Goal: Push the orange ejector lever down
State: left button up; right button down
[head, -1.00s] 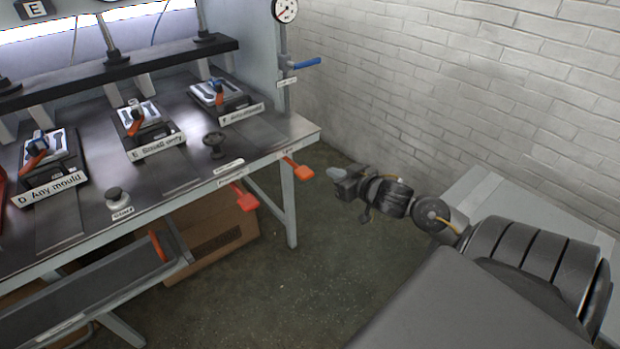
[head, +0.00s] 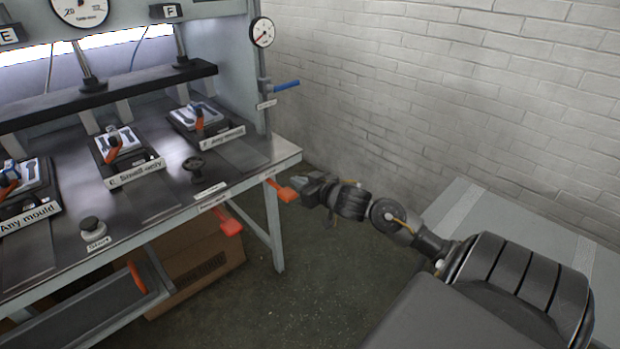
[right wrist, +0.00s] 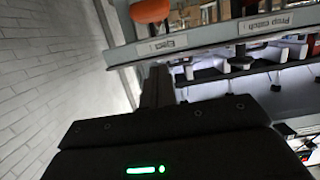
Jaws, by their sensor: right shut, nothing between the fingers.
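The orange ejector lever (head: 283,193) sticks out from the front edge of the bench near its right corner. In the right wrist view the orange lever (right wrist: 150,10) shows at the top, beside a label that reads like "Eject". My right gripper (head: 306,188) is shut and empty, just right of the lever's outer end in the head view. I cannot tell whether it touches the lever. In the right wrist view my dark gripper fingers (right wrist: 157,88) point toward the bench edge below the lever. My left gripper is not in view.
A second orange-red lever (head: 228,222) hangs from the bench front, left of the ejector lever. The bench (head: 240,178) carries several moulds with orange handles, a black knob (head: 193,165) and a grey button (head: 92,228).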

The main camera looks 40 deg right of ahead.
aim_at(294, 196)
jog(key=x, duration=0.3)
jog(key=shift+w+f, duration=0.15)
jog(key=shift+f, duration=0.1)
jog(key=shift+f+b, duration=0.3)
jog(key=shift+f, duration=0.55)
jog(key=shift+s+f, duration=0.2)
jog(key=shift+f, duration=0.65)
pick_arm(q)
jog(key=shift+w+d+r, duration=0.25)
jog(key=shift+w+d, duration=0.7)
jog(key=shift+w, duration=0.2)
pick_arm(e)
jog(key=shift+f, duration=0.1)
